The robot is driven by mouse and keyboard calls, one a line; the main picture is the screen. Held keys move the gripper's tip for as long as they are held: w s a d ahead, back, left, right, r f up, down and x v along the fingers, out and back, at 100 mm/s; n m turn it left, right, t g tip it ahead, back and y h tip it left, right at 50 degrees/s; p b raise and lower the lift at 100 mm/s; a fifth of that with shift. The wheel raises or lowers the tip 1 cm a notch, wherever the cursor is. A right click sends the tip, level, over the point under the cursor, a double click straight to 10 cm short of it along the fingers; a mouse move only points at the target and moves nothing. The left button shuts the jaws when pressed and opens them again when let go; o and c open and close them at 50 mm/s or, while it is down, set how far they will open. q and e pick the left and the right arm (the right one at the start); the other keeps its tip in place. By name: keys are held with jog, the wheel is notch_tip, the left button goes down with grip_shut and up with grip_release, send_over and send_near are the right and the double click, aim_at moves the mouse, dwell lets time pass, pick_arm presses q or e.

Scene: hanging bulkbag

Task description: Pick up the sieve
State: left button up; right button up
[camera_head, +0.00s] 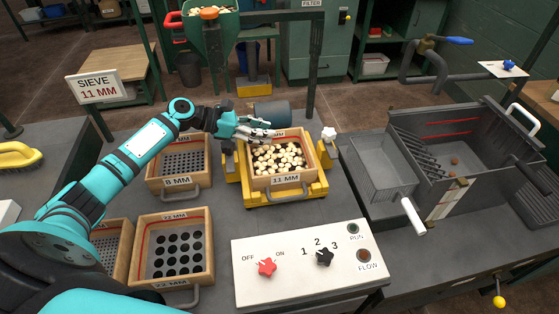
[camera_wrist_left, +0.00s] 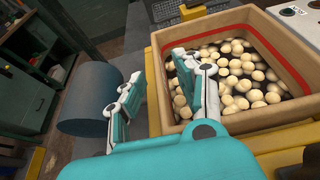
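The 11 MM sieve (camera_head: 278,180) is a square wooden box with a metal front handle, holding many pale round pieces. It sits in a yellow frame (camera_head: 240,188). My left gripper (camera_head: 264,134) is open at the sieve's back left corner. In the left wrist view, the open fingers (camera_wrist_left: 157,68) appear either side of the sieve's near wall (camera_wrist_left: 155,60); contact cannot be told. A sign (camera_head: 97,86) reads "SIEVE 11 MM". My right gripper is not in view.
The 8 MM sieve (camera_head: 180,184) and 22 MM sieve (camera_head: 205,229) stand left of the yellow frame. A control panel (camera_head: 300,260) with knobs lies in front. A grey cylinder (camera_head: 271,113) is behind the gripper. A grey mesh tray (camera_head: 383,170) and trough (camera_head: 480,190) stand right.

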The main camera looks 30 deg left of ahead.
pick_arm(q)
jog(key=x, duration=0.3)
jog(key=shift+w+d+f, duration=0.1)
jog(key=shift+w+d, duration=0.05)
jog(key=shift+w, duration=0.2)
grip_shut()
